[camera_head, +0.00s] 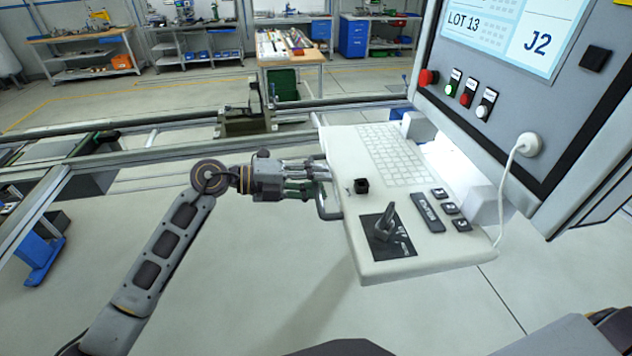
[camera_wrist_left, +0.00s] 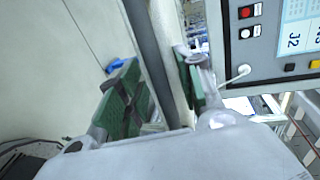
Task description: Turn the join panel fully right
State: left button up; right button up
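The join panel is a grey cabinet with a screen (camera_head: 515,30) reading LOT 13 and J2, at the upper right of the head view. Its white keyboard shelf (camera_head: 375,245) juts out toward the left. A grey bar handle (camera_head: 327,205) runs along the shelf's left edge. My left gripper (camera_head: 318,178) is at this handle. In the left wrist view, its green-padded fingers (camera_wrist_left: 160,95) stand apart, with the dark bar (camera_wrist_left: 148,45) passing between them. The inner face of one pad shows, so the grip does not look closed. My right gripper is out of view.
The shelf carries a keyboard (camera_head: 390,155), a joystick plate (camera_head: 387,236) and black buttons. A red button (camera_head: 428,77) and a white cable plug (camera_head: 528,145) are on the panel. A conveyor frame (camera_head: 150,150) runs behind. Open floor (camera_head: 250,270) lies below the gripper.

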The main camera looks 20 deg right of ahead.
pick_arm(q)
jog(key=v, duration=1.1)
jog(key=shift+a, duration=0.45)
dwell(0.4)
